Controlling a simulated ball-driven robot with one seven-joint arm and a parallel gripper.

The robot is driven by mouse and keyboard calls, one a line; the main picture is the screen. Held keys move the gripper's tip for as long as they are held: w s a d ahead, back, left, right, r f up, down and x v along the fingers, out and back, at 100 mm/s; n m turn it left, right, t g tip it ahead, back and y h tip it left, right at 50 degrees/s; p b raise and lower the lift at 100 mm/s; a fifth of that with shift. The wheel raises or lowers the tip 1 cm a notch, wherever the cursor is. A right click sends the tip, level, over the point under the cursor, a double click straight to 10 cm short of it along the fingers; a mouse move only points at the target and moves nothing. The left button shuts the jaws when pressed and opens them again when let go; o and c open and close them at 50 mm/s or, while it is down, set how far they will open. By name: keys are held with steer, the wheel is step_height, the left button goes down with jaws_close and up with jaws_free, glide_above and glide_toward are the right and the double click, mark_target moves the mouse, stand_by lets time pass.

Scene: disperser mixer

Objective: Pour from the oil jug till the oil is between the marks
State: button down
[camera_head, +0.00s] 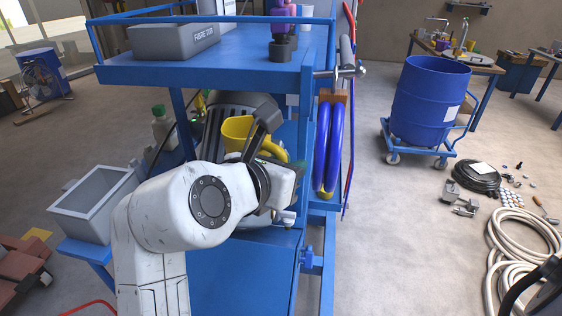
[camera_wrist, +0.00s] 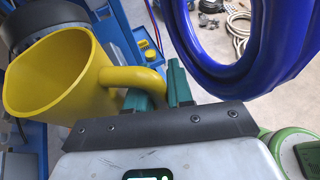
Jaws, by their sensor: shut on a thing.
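A yellow jug (camera_head: 236,131) is at my gripper, in front of the blue frame and below its upper shelf. The wrist view shows the jug (camera_wrist: 62,85) at the left, with its wide mouth open to the camera. I see bare yellow inner wall and cannot make out oil in it. My gripper (camera_wrist: 163,88) has its green fingers shut on the jug's curved handle (camera_wrist: 132,77). In the head view my gripper (camera_head: 285,165) is partly hidden by my wrist. I cannot make out the oil level or the marks. I cannot tell the jug's exact tilt.
Blue hose loops (camera_head: 329,150) hang just right of my gripper; they show close in the wrist view (camera_wrist: 232,50). The blue shelf (camera_head: 215,66) is above. A green-capped bottle (camera_head: 161,127) and a grey hopper (camera_head: 96,204) stand left.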

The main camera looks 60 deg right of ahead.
mark_target(277, 149)
step_height(277, 149, up, 4)
steer(key=n+g+p, duration=0.4)
steer(key=n+p, duration=0.1)
steer(key=shift+s+f+n+y, duration=0.1)
steer(key=shift+f+n+y, duration=0.05)
steer(key=shift+n+y, duration=0.2)
steer(key=shift+f+g, duration=0.1)
steer(key=shift+g, duration=0.3)
steer(key=shift+w+d+r+n+g, duration=0.1)
steer(key=shift+w+r+n+g, duration=0.1)
steer(key=shift+w+n+g, duration=0.55)
steer(key=shift+w, duration=0.1)
stand_by(2.6)
